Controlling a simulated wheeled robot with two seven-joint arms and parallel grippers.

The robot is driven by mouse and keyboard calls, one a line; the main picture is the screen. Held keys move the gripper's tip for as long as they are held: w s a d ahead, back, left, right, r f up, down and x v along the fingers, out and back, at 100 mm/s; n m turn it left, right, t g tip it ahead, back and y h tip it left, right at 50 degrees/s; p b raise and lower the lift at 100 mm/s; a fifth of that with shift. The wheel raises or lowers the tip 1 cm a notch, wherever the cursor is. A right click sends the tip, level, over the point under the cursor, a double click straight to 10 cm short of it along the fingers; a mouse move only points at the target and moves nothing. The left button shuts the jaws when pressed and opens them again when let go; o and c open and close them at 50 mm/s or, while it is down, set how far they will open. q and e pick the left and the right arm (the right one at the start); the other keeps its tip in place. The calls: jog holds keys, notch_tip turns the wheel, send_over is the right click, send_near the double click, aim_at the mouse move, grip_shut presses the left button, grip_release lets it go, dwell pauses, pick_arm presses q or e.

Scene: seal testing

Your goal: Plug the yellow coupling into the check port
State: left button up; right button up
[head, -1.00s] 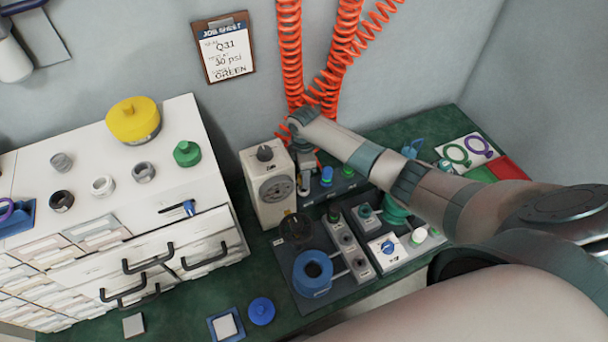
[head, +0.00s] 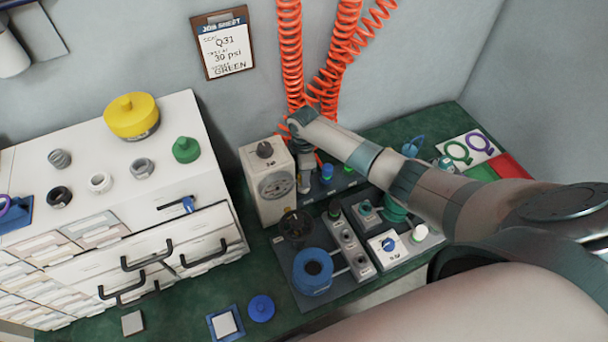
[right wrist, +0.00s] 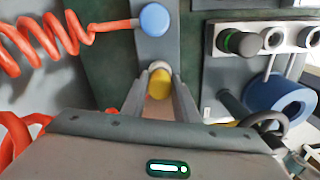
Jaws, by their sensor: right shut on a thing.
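My right gripper (head: 305,182) points down beside the cream gauge box (head: 270,186) in the head view. In the right wrist view its fingers are shut on the yellow coupling (right wrist: 160,82), which has a pale end and sits over a grey rail. Whether the coupling touches the rail is unclear. A blue cap (right wrist: 155,19) is on that rail. A grey block with a row of round ports (head: 346,238) stands in front; it also shows in the right wrist view (right wrist: 294,40). I cannot tell which port is the check port. My left gripper is out of view.
Coiled orange hoses (head: 291,60) hang down the wall by my right gripper. A blue ring-shaped part (head: 312,270) and a white switch box (head: 389,247) stand in front. A white cabinet (head: 185,130) with several loose fittings is at left.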

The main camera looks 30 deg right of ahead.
jog(key=shift+f, duration=0.2)
jog(key=o, duration=1.2)
notch_tip(320, 180, up, 17)
jog(key=b, duration=0.3)
jog(key=shift+w+r, duration=0.1)
jog(key=shift+r, duration=0.1)
jog(key=shift+f, duration=0.1)
dwell(0.4)
